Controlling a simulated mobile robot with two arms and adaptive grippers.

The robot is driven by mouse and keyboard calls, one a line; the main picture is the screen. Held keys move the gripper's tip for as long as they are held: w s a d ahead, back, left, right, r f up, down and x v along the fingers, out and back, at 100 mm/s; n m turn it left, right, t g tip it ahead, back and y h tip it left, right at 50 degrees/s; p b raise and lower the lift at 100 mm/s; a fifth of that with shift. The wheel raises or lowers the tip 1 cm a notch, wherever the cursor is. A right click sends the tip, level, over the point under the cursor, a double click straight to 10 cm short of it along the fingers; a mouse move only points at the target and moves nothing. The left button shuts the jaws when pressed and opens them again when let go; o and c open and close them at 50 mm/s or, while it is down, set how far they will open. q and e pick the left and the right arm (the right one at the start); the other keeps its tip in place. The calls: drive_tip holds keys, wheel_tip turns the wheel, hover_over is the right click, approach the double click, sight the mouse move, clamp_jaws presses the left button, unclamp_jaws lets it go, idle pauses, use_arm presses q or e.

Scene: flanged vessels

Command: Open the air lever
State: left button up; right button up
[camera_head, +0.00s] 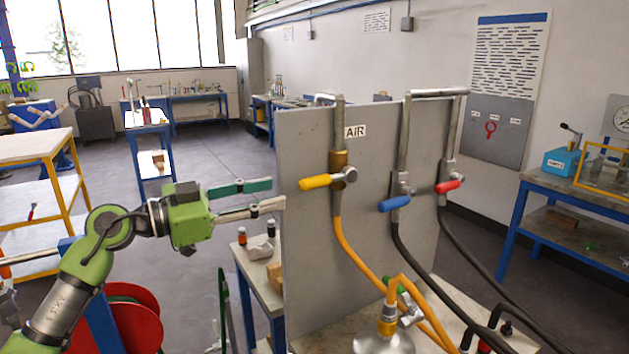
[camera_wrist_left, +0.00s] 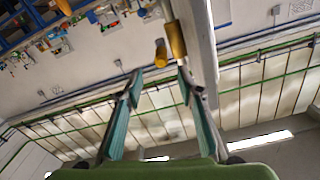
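The air lever (camera_head: 315,182) is a yellow handle on the valve under the "AIR" label (camera_head: 355,131). It lies roughly crosswise to its upright pipe and points left towards my gripper. My left gripper (camera_head: 277,193) is open and empty, just left of the lever's free end. In the left wrist view, the yellow lever (camera_wrist_left: 160,53) shows beyond and between the open teal fingertips (camera_wrist_left: 160,85), apart from them. A second yellow-brown part, likely the valve's brass body (camera_wrist_left: 177,40), is beside it. My right gripper is not in view.
A blue lever (camera_head: 394,203) and a red lever (camera_head: 447,187) sit to the right on the same grey panel (camera_head: 305,255). An orange hose (camera_head: 350,250) hangs below the air valve. A small table (camera_head: 242,268) stands below my gripper.

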sight(316, 183)
use_arm(q)
drive_tip(key=p+x, duration=0.2)
drive_tip(key=x, duration=0.8)
drive_tip(key=shift+w+r, duration=0.1)
drive_tip(key=shift+r, duration=0.05)
drive_tip(key=shift+w+d+p, duration=0.35)
drive_tip(key=shift+w+d, duration=0.1)
drive_tip(key=shift+d, duration=0.1)
